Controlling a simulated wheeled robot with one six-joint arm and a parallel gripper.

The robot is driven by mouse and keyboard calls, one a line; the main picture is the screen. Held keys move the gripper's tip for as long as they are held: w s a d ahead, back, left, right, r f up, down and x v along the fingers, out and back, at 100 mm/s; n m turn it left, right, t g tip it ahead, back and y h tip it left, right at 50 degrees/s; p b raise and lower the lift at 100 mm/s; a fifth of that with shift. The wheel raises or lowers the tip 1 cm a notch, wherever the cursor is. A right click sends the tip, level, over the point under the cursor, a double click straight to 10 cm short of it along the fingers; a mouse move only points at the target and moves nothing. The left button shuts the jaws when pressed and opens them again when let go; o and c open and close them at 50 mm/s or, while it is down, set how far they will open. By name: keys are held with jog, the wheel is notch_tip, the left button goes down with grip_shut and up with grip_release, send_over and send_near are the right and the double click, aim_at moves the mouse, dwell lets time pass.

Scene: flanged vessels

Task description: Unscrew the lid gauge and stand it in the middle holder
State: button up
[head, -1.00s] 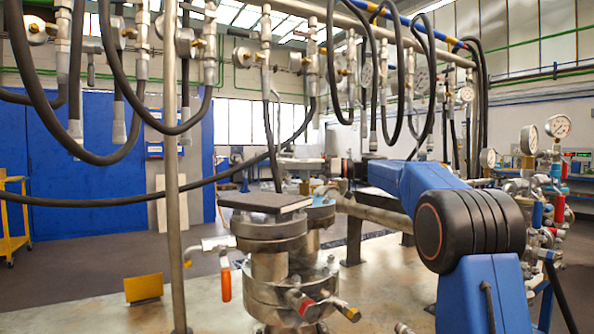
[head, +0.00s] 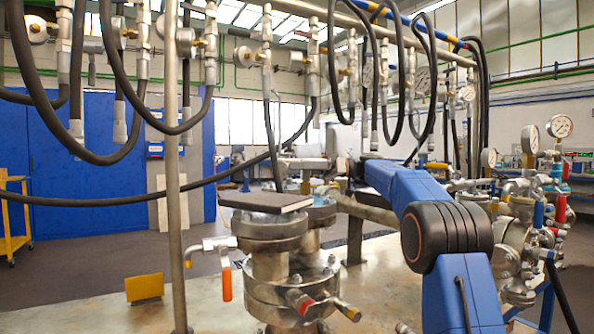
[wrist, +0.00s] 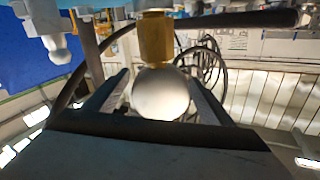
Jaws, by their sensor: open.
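In the wrist view a round, pale silver body (wrist: 160,96) with a brass fitting (wrist: 155,38) above it in the picture lies between the fingers of my gripper (wrist: 158,80). It looks like the gauge, but its dial does not show. The fingers are open, one on each side of it, with gaps visible. In the head view my blue arm reaches away to the area behind the near flanged vessel (head: 285,268). The gripper and gauge are too small and crowded there to make out. I cannot identify the middle holder in either view.
A valve with an orange handle (head: 226,283) sticks out left. Black hoses (head: 95,158) hang from the overhead pipes. Several gauges (head: 560,126) stand at right. A yellow plate (head: 144,288) stands on the table's left.

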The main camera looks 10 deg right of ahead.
jog(key=s+d, duration=0.1)
jog(key=d, duration=1.6)
jog(key=shift+s, duration=0.3)
jog(key=shift+c, duration=0.5)
